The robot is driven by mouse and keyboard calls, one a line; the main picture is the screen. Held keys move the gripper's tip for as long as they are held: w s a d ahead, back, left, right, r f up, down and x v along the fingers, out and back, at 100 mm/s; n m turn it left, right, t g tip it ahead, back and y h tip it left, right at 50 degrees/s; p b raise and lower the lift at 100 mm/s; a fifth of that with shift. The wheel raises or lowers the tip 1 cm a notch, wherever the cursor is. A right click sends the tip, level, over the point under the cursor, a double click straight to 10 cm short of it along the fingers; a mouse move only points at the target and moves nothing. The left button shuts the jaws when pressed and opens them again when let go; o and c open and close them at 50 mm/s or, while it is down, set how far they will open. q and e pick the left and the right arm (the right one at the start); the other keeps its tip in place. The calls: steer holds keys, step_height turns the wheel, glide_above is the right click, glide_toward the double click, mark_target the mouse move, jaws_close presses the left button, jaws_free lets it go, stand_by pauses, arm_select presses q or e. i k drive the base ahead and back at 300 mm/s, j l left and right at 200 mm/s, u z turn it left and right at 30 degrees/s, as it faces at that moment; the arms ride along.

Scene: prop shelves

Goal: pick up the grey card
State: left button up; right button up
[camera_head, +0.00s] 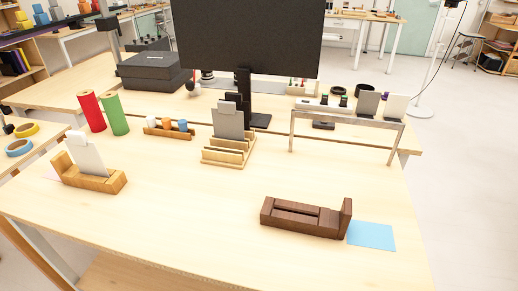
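A grey card (228,123) stands upright, leaning slightly, in a light wooden slotted rack (226,156) near the middle of the table. Darker grey pieces show just above and behind its top edge; I cannot tell whether they belong to it. Another grey card (368,104) stands at the back right, beside a white card (396,107). Neither of my grippers is clearly in view.
A white card (87,155) stands in a wooden holder (107,181) at the left. A dark brown holder (303,221) and a blue sheet (371,235) lie at front right. A metal frame (346,117) and black monitor (248,40) stand behind. The front middle is clear.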

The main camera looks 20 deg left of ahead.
mark_target(228, 122)
steer(key=j+z, duration=0.35)
steer(key=k+j+z, duration=0.3)
steer(key=j+z, duration=0.35)
steer(key=k+j+z, duration=0.3)
steer(key=i+j, duration=0.05)
steer(key=i, duration=0.05)
